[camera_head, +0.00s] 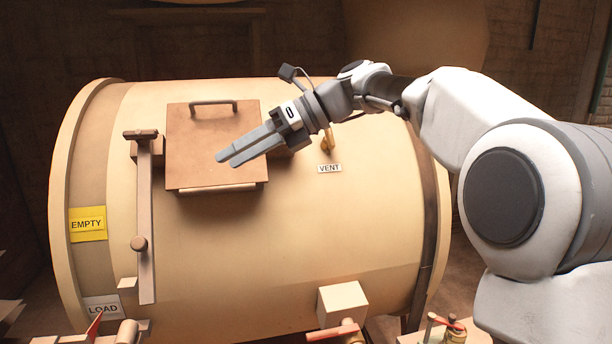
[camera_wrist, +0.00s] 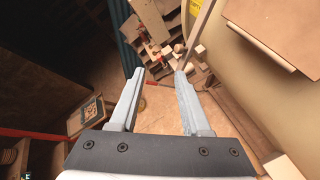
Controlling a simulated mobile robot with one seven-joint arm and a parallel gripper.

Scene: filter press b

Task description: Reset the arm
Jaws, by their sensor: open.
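My gripper (camera_head: 226,160) is in front of the large cream drum (camera_head: 300,250), over the brown hatch (camera_head: 195,140) in the head view. The two grey fingers point left and slightly down. I cannot tell the exact gap between the fingers and the hatch. In the wrist view my gripper (camera_wrist: 160,75) shows its two fingers apart with nothing between them. Part of the hatch (camera_wrist: 285,30) shows at the upper right of the wrist view. My arm reaches in from the right of the head view.
A lever (camera_head: 145,220) stands left of the hatch. EMPTY (camera_head: 87,224), LOAD (camera_head: 102,308) and VENT (camera_head: 329,169) labels mark the drum. A yellow part (camera_head: 328,140) sits above VENT. Red-handled valves (camera_head: 340,331) stand at the bottom. Dark floor is at the left of the wrist view.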

